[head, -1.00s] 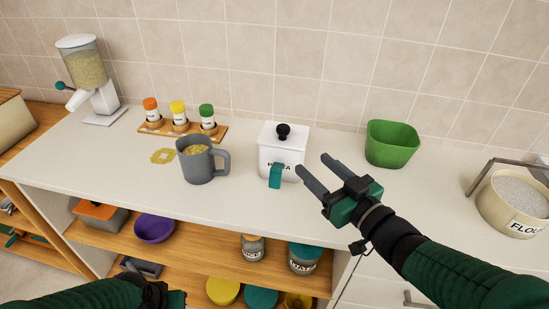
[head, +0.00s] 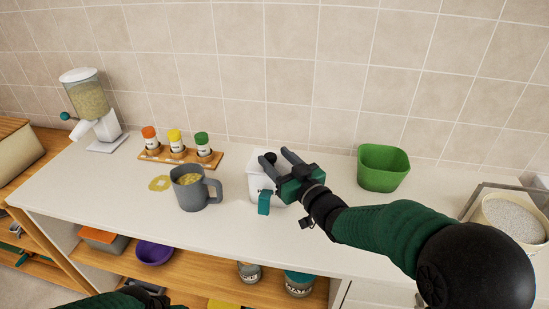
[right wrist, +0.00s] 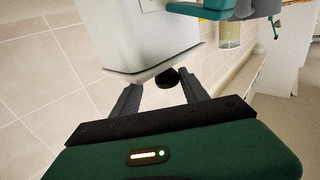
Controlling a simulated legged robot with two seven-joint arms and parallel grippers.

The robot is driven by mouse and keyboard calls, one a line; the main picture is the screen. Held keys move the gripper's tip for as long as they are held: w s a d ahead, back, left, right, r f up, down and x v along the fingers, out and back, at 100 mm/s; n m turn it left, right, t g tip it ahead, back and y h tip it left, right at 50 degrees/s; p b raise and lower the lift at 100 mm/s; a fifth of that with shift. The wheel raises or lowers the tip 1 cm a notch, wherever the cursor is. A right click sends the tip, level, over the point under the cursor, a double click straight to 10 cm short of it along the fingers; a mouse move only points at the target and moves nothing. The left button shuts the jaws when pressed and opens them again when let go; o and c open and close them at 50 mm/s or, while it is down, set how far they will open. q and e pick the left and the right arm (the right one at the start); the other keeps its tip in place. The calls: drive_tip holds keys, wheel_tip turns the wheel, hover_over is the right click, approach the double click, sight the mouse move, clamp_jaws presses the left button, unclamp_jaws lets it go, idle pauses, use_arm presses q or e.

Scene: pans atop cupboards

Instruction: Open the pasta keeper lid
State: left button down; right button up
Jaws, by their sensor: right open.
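The pasta keeper (head: 256,184) is a white box with a teal scoop (head: 264,203) on its front, standing on the counter. Its lid has a round black knob (head: 270,157). My right gripper (head: 276,158) is open at the lid, and its hand hides the keeper's right side. In the right wrist view the keeper (right wrist: 150,35) appears upside down, and the black knob (right wrist: 168,78) lies between the open fingers (right wrist: 160,85). The lid looks seated on the box. My left gripper (head: 150,292) is at the bottom edge, mostly cut off; its jaws are unclear.
A grey mug (head: 191,192) of pasta stands left of the keeper. Behind it is a spice rack (head: 178,155) with three jars. A green bowl (head: 382,168) is to the right, with a flour tub (head: 512,220) farther right. A dispenser (head: 88,100) stands far left.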

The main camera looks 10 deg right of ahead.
drive_tip(key=shift+w+a, duration=0.1)
drive_tip(key=shift+w, duration=0.15)
drive_tip(key=shift+a+r, duration=0.1)
drive_tip(key=shift+a, duration=0.8)
drive_tip(key=shift+c, duration=0.3)
drive_tip(key=shift+a, duration=0.15)
drive_tip(key=shift+c, duration=2.4)
drive_tip(key=shift+d, duration=0.65)
clamp_jaws()
drive_tip(key=shift+a, duration=0.25)
